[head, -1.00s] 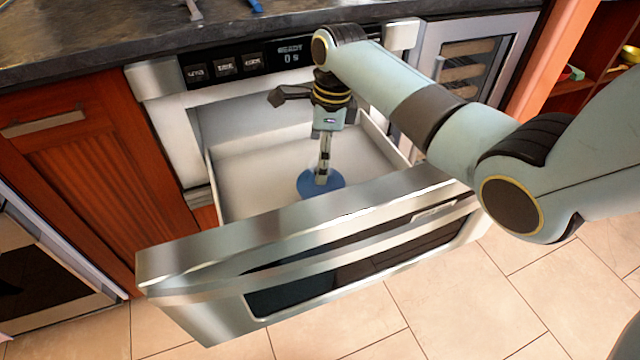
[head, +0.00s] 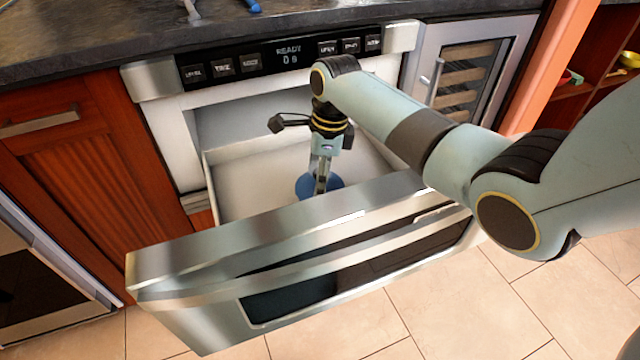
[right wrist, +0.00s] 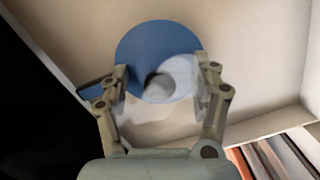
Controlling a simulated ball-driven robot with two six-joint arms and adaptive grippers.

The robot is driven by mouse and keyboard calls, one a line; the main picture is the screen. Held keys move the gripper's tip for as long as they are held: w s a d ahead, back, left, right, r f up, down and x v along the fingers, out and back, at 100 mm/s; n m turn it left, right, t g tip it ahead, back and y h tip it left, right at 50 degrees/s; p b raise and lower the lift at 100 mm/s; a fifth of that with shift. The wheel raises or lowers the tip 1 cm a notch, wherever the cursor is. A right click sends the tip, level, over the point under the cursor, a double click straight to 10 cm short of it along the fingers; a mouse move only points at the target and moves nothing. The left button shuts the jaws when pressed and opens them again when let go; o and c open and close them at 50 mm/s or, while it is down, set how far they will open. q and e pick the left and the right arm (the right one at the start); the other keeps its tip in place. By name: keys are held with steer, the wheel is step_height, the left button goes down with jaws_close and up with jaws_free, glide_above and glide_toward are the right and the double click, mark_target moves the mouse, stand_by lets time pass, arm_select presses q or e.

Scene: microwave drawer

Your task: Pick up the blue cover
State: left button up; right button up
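The blue cover (head: 303,189) is a round blue disc lying inside the open microwave drawer (head: 232,192). In the right wrist view the cover (right wrist: 150,42) shows as a full disc with a small dark round spot near its lower middle and a pale patch of light. My right gripper (head: 320,184) points down over the cover and hides part of it in the head view. In the right wrist view the right gripper (right wrist: 163,75) has its fingers spread wide, one on each side of the spot, with nothing held. I cannot tell whether the fingertips touch the cover. My left gripper is out of view.
The drawer's steel front (head: 300,235) stands between me and the cover, and its pale walls surround it. A dark countertop (head: 110,35) runs above. A wooden cabinet (head: 90,180) is at the left. The drawer floor around the cover is otherwise clear.

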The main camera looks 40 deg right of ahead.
steer(key=shift+s+f, duration=0.1)
steer(key=shift+s, duration=0.05)
steer(key=c, duration=0.3)
steer(key=shift+c, duration=0.2)
steer(key=shift+s+f, duration=0.1)
